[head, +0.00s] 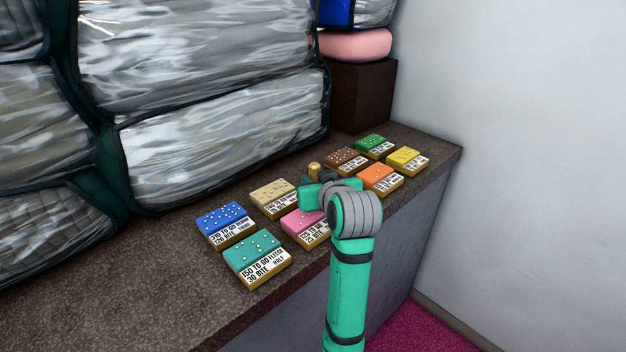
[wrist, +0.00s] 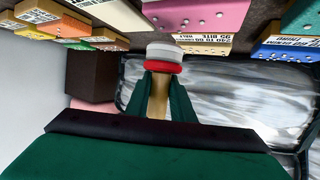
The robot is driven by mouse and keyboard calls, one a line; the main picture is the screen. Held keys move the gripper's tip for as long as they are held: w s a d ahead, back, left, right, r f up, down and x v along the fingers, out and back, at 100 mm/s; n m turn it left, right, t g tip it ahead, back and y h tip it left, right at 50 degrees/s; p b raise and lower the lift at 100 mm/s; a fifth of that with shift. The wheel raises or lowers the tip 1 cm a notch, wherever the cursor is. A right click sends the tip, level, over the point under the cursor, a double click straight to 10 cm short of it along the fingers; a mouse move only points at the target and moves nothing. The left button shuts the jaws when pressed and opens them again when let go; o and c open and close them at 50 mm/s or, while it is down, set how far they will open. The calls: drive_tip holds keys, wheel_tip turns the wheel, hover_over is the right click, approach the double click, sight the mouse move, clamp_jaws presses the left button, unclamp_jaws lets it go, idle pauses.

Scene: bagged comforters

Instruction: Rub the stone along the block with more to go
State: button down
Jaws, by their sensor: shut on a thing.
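My gripper (head: 317,180) is shut on a stone tool (wrist: 163,56) with a tan handle, a red band and a pale grey end. In the head view its tan end (head: 314,167) shows above the counter, and my gripper hides the rest. It is near the tan block (head: 271,192), the pink block (head: 300,222) and the brown block (head: 345,158). The tan block's label reads "240 TO GO" in the wrist view. The blue block (head: 223,216) seems to read "310 TO GO", the teal block (head: 252,250) "150 TO GO". I cannot tell whether the stone touches a block.
An orange block (head: 379,176), a green block (head: 371,142) and a yellow block (head: 405,157) lie farther right on the dark counter (head: 180,295). Bagged comforters (head: 220,140) stand behind. A brown box (head: 362,95) and a white wall (head: 520,150) bound the far right.

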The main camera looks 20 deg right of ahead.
drive_tip(key=a, duration=0.1)
drive_tip(key=s+a, duration=0.1)
drive_tip(key=a, duration=0.1)
drive_tip(key=s+a, duration=0.1)
drive_tip(key=a, duration=0.1)
drive_tip(key=shift+a, duration=0.2)
drive_tip(key=shift+s+a+f, duration=0.2)
drive_tip(key=shift+a+f, duration=0.15)
drive_tip(key=shift+f, duration=0.35)
drive_tip(key=shift+w+f, duration=0.15)
drive_tip(key=shift+f, duration=0.2)
drive_tip(key=shift+d, duration=0.15)
drive_tip(key=shift+s, duration=0.2)
drive_tip(key=shift+a, duration=0.2)
drive_tip(key=shift+d+f, duration=0.1)
drive_tip(key=shift+f, duration=0.35)
drive_tip(key=shift+d, duration=0.1)
